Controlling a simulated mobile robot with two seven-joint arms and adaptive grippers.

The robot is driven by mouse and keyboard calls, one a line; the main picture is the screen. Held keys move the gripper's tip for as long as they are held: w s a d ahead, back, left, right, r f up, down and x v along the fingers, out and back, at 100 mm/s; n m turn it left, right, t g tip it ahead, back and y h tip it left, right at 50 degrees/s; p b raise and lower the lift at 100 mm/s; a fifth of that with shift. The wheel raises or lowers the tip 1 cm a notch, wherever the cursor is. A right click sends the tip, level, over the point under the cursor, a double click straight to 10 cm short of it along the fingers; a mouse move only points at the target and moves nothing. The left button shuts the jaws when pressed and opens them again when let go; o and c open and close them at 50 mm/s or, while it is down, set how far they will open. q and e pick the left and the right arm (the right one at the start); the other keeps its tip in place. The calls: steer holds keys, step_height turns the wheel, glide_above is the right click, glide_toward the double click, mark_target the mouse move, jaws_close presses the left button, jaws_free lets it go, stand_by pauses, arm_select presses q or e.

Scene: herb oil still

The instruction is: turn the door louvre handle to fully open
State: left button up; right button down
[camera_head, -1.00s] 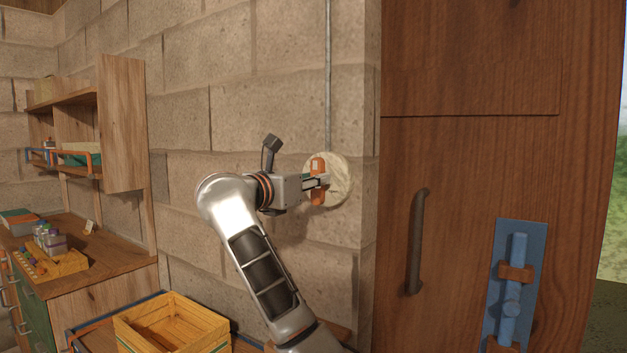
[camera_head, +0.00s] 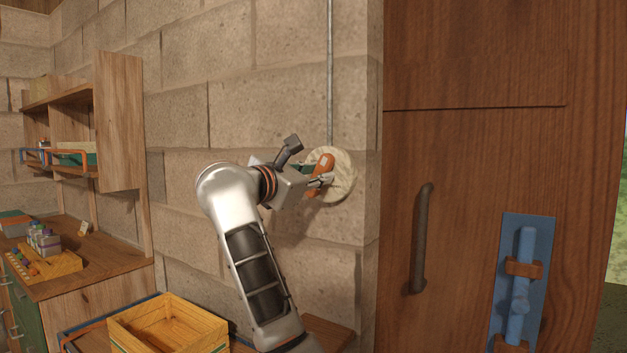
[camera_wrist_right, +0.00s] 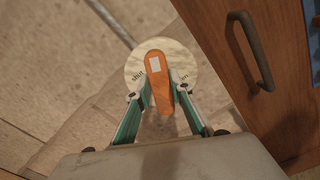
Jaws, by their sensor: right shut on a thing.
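The louvre handle (camera_head: 320,175) is an orange lever on a round, cream-coloured plate (camera_head: 342,185) fixed to the block wall. In the head view the lever is tilted, its upper end leaning right. My right gripper (camera_head: 318,180) is shut on the lever. In the right wrist view the lever (camera_wrist_right: 157,75), with a white patch near its end, lies between the two fingers of the right gripper (camera_wrist_right: 162,98). The plate (camera_wrist_right: 180,62) carries dark lettering, "shut" on the left and partly hidden letters on the right. My left gripper is out of view.
A wooden door with a dark pull handle (camera_head: 422,238) and a blue bolt (camera_head: 522,280) stands right of the plate. A thin metal rod (camera_head: 330,75) runs up from the plate. A yellow crate (camera_head: 165,325) stands below left, near a workbench and wall shelf.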

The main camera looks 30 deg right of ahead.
arm_select(q)
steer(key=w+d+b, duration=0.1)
steer(key=b, duration=0.4)
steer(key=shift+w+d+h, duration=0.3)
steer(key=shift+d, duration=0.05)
arm_select(e)
steer(key=m, duration=0.8)
steer(key=f+m, duration=0.1)
steer(key=m, duration=0.3)
steer(key=shift+s+d, duration=0.1)
steer(key=shift+s, duration=0.05)
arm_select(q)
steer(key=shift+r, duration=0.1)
arm_select(e)
steer(key=shift+m, duration=0.3)
steer(key=c, duration=1.8)
jaws_free()
steer(key=shift+c, duration=0.2)
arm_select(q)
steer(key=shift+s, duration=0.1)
arm_select(e)
steer(key=shift+o, duration=0.3)
steer(key=shift+r, duration=0.1)
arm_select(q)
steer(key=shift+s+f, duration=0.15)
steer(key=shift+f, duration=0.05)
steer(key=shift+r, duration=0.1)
arm_select(e)
steer(key=v, duration=1.2)
